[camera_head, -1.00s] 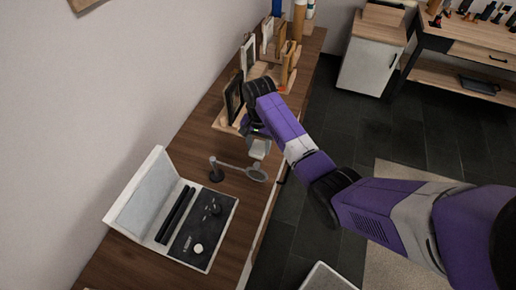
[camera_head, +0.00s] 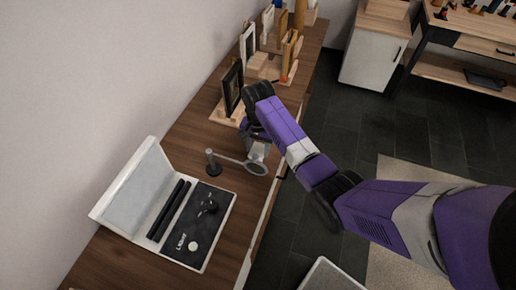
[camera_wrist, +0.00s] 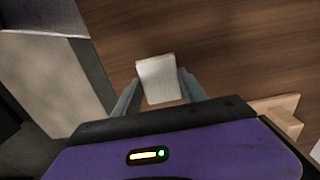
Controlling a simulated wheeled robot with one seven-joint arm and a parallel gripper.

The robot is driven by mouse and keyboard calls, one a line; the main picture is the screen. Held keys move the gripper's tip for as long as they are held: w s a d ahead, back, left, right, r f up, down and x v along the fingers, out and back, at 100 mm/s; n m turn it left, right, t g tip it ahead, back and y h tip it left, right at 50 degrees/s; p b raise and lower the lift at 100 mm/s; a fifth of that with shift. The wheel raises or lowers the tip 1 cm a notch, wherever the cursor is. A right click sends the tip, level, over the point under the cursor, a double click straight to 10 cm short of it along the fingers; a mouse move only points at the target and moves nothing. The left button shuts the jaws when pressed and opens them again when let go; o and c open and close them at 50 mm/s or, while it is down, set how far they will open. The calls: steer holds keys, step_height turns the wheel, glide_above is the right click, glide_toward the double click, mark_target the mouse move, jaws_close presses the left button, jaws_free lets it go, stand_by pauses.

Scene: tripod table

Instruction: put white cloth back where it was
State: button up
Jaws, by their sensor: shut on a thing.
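The white cloth (camera_wrist: 157,78) is a small pale, folded-looking piece between my fingertips in the wrist view. My gripper (camera_wrist: 157,86) is shut on it above the brown wooden table (camera_wrist: 220,55). In the head view my gripper (camera_head: 257,145) is just behind the round lens of a small stand, close to the table's right edge. The cloth cannot be clearly made out there. I cannot tell whether the cloth touches the table.
The lens stand (camera_head: 213,165) is very near my gripper. An open white case with a black panel (camera_head: 205,215) lies at the front. Picture frames on wooden stands (camera_head: 233,90) stand farther back. Bare table lies between the lens stand and the wall.

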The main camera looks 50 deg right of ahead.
mark_target(258, 150)
steer(key=o, duration=1.2)
step_height(258, 150, up, 12)
steer(key=shift+r+p, duration=0.1)
steer(key=shift+p, duration=0.55)
steer(key=shift+w+d, duration=0.1)
